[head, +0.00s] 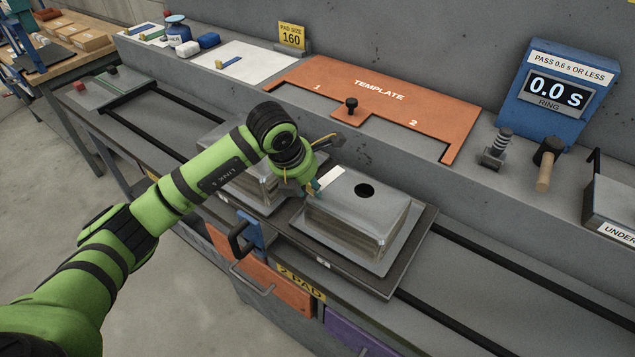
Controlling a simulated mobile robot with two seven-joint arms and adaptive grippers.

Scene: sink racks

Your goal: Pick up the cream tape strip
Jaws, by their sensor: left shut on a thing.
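The cream tape strip (330,179) is a small pale piece at the left end of the top of the right metal sink (355,212), which lies upside down. My left gripper (313,188) is shut on the strip at its near left end. I cannot tell whether the strip touches the sink or is just above it. My right gripper is out of view.
A second metal sink (235,185) sits left of it, partly hidden by my left arm. The orange template (400,98) with a black knob lies on the ledge behind. A ring meter (550,95), a hammer (547,165) and a white sheet (240,62) are also on the ledge.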

